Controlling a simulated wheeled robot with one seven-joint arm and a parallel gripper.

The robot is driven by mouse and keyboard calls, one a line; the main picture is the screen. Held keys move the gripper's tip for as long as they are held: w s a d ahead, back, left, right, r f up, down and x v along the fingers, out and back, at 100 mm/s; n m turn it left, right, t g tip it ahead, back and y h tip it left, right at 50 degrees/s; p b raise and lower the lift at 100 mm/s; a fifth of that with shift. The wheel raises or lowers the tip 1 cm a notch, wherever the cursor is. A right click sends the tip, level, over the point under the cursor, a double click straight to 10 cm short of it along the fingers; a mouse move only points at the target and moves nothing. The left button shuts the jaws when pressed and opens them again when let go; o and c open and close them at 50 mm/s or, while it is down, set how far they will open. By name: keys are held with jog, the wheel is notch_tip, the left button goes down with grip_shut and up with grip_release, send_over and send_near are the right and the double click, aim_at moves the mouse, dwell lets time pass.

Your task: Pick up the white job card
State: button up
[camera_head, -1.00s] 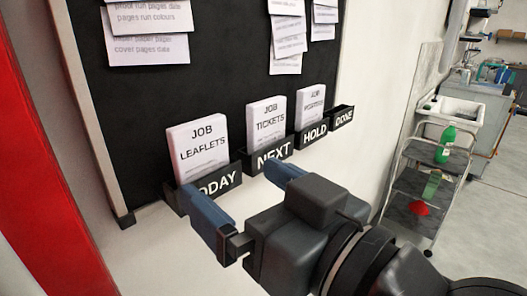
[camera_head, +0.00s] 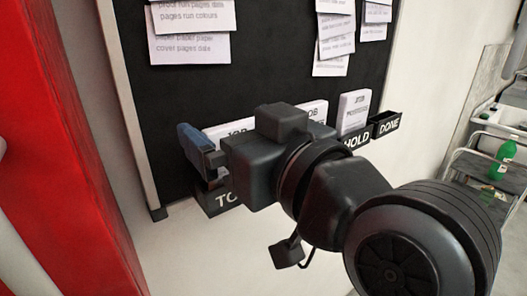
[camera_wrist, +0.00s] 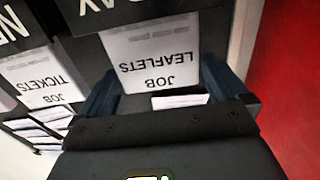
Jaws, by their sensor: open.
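The white card lettered JOB LEAFLETS (camera_wrist: 150,52) stands in the black TODAY holder (camera_head: 215,203) on the wall board. In the head view only the top of this card (camera_head: 230,130) shows, as my gripper hides the rest. My gripper (camera_wrist: 160,85) is open in front of the card. In the wrist view, which is upside down, its blue fingers lie on either side of the card. I cannot tell whether they touch it. A JOB TICKETS card (camera_wrist: 42,78) stands in the neighbouring holder, and another white card (camera_head: 354,112) stands in the HOLD holder.
The DONE holder (camera_head: 386,125) at the row's right end looks empty. Printed sheets (camera_head: 192,30) hang on the black board (camera_head: 270,75) above. A red upright (camera_head: 55,150) stands close at left. A trolley with green bottles (camera_head: 504,155) is at far right.

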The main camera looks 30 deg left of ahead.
jog(key=shift+a, duration=0.2)
jog(key=c, duration=0.9)
